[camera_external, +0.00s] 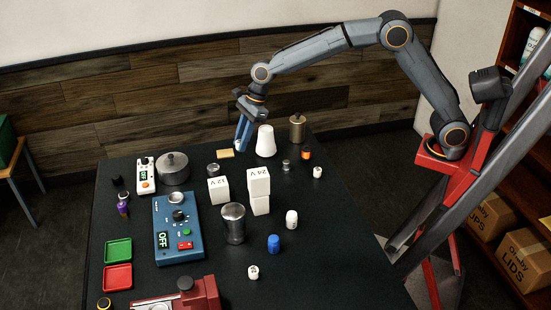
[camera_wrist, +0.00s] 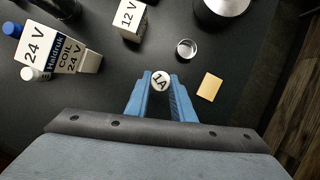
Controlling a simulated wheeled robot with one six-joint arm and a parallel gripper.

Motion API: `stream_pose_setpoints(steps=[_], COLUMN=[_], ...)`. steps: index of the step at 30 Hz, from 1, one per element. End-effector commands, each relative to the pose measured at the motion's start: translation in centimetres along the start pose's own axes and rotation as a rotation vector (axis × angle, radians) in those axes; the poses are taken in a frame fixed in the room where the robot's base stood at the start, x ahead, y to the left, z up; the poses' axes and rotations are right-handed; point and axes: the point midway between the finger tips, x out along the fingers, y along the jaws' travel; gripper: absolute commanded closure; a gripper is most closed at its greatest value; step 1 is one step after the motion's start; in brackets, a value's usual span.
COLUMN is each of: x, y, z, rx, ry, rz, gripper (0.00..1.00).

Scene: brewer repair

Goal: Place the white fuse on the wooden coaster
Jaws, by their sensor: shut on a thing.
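The white fuse (camera_wrist: 161,80), a small round piece marked 1A on its top, is between my gripper's blue fingertips (camera_wrist: 160,88) in the wrist view. My gripper (camera_external: 241,148) is shut on it near the back of the dark table. The fuse is hard to make out in the external view. The wooden coaster (camera_wrist: 209,87) is a bare tan square just right of the fingers in the wrist view. In the external view the coaster (camera_external: 225,154) lies left of my gripper.
A white tapered container (camera_external: 265,141) stands just right of my gripper. An open metal cup (camera_wrist: 187,48) is near the coaster. White boxes marked 12 V (camera_external: 218,189) and 24 V (camera_external: 259,181) stand mid-table. A grey pot (camera_external: 173,170) stands further left.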

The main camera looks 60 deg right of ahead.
Motion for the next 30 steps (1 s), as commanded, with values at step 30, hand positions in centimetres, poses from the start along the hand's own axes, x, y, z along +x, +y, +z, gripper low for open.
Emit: stream_pose_setpoints(steps=[30], x=[6.3], y=[-13.9], z=[-2.4], rx=[0.243], ry=[-0.001], rz=[-0.111], gripper=[1.0])
